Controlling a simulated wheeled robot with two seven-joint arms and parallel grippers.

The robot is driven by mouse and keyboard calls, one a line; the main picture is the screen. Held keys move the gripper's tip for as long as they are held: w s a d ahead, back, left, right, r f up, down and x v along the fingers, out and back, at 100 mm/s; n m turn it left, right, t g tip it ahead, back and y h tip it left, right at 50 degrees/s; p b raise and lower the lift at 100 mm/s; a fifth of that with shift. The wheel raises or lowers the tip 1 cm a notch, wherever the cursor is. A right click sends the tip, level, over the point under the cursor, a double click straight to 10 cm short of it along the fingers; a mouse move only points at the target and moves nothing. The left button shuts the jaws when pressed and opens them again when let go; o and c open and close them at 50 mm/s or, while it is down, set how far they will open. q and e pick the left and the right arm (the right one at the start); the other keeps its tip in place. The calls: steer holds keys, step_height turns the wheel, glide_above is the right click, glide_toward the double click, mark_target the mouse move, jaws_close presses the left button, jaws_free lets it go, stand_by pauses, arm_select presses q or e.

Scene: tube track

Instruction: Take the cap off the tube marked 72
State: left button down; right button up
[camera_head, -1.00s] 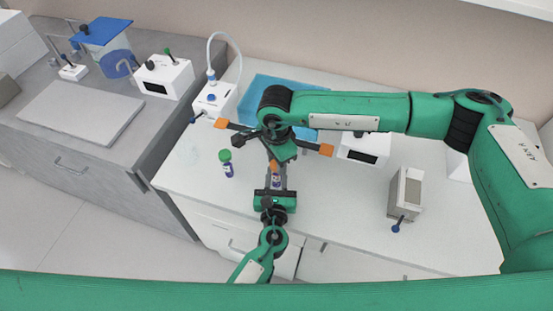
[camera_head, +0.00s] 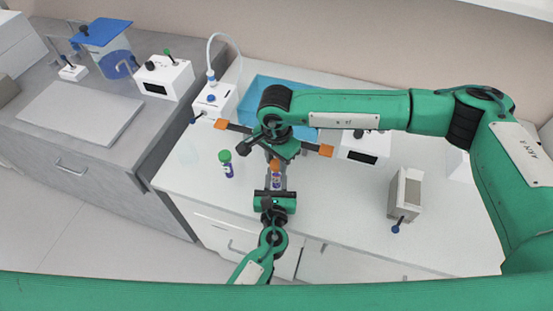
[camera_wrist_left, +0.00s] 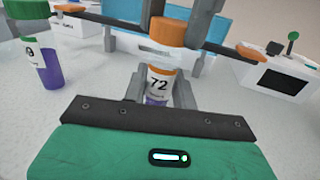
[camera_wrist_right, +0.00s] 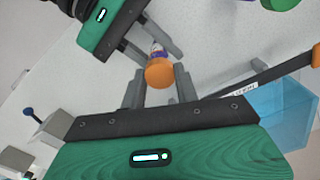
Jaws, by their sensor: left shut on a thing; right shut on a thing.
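The tube marked 72 (camera_wrist_left: 158,84) stands upright in the left wrist view, with a white label, an orange band and purple below. My left gripper (camera_wrist_left: 160,92) is shut on its body. The orange cap (camera_wrist_left: 172,32) is above the tube, between the fingers of my right gripper (camera_wrist_right: 160,82), which is shut on it from above. The cap (camera_wrist_right: 160,72) hides much of the tube in the right wrist view. In the head view, my right gripper covers part of the cap.
A green-capped tube (camera_head: 227,170) stands on the white bench to the left. Behind are a blue tray (camera_head: 247,95) and a white device with a hose (camera_head: 215,100). A white box (camera_head: 362,148) and a grey device (camera_head: 405,190) stand to the right. The front bench is clear.

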mark_target(277, 164)
steer(key=shift+r, duration=0.15)
steer(key=shift+r, duration=0.9)
steer(key=shift+r, duration=2)
arm_select(q)
steer(key=c, duration=1)
jaws_free()
steer(key=shift+c, duration=0.2)
steer(key=shift+s, duration=0.1)
